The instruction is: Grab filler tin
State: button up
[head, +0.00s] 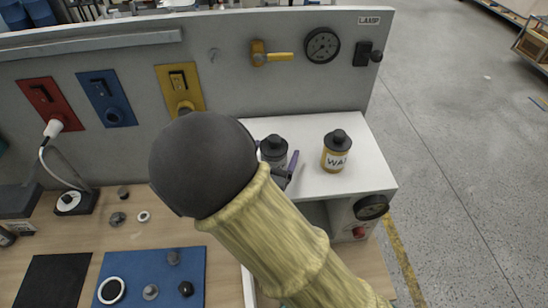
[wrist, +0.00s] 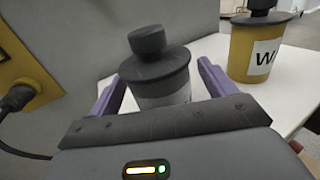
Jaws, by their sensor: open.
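A grey tin with a dark knobbed lid (head: 274,143) stands upright on the white shelf top; its label cannot be read, so I cannot confirm it is the filler tin. In the wrist view this grey tin (wrist: 160,75) sits between the two purple fingers of my gripper (wrist: 155,85). My gripper (head: 284,164) is open around the tin's body, below the lid. Whether the fingers touch it cannot be told. My arm hides part of the tin in the head view.
A yellow tin marked "WA" (head: 336,154) stands to the right on the white shelf top (head: 352,185), also near my right finger in the wrist view (wrist: 254,55). A grey panel (head: 225,85) with switches and a gauge rises behind. A blue mat (head: 135,275) lies lower left.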

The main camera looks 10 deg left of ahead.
jog(key=shift+w+d+r, duration=0.2)
jog(key=shift+w, duration=0.5)
jog(key=shift+w+f, duration=0.25)
jog(key=shift+w, duration=0.15)
jog(key=shift+s, duration=0.15)
grip_shut()
